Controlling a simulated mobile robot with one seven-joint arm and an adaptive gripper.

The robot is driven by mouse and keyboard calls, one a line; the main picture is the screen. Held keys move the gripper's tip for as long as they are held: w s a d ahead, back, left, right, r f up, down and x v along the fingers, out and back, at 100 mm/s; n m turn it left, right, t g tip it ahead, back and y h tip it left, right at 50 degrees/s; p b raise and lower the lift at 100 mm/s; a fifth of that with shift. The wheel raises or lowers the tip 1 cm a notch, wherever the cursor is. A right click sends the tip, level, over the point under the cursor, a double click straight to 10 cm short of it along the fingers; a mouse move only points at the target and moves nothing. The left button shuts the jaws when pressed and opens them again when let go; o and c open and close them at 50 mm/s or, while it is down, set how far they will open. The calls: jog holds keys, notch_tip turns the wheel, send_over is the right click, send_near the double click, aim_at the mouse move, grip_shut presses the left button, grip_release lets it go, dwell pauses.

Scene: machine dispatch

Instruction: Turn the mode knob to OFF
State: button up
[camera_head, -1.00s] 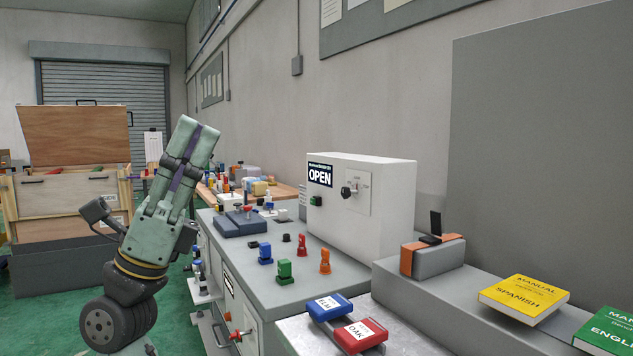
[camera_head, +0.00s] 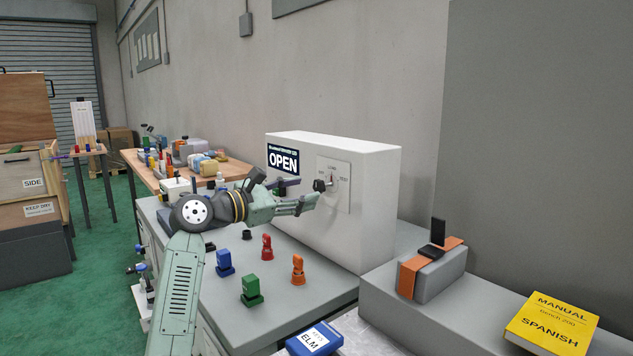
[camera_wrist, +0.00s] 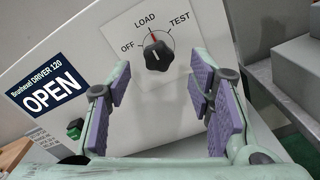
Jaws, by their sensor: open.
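The mode knob (camera_head: 319,185) is black and sits on a pale plate (camera_head: 341,188) on the front of a white machine box (camera_head: 380,190). In the wrist view the knob (camera_wrist: 157,56) is ringed by the labels OFF at left, LOAD at top and TEST at right. Its pointer looks turned up toward LOAD, where a red mark shows. My gripper (camera_head: 303,196) is open in front of the knob. In the wrist view its purple-padded fingers (camera_wrist: 159,88) stand apart, left and right below the knob, with nothing between them. I cannot tell how far off the knob is.
An OPEN sign (camera_head: 283,161) and a green button (camera_wrist: 75,127) are on the box left of the knob. Red (camera_head: 267,247), orange (camera_head: 298,270), blue (camera_head: 224,263) and green (camera_head: 251,291) pieces stand on the grey bench below. An orange-banded grey block (camera_head: 432,270) stands at right.

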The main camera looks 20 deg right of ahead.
aim_at(316, 187)
jog(key=p+x, duration=0.1)
jog(key=x, duration=0.3)
jog(key=shift+w+d+r, duration=0.1)
jog(key=shift+d+r, duration=0.05)
jog(key=shift+d, duration=0.1)
jog(key=shift+w+d+p, duration=0.3)
jog(key=shift+d, duration=0.3)
jog(key=shift+c, duration=0.3)
grip_shut()
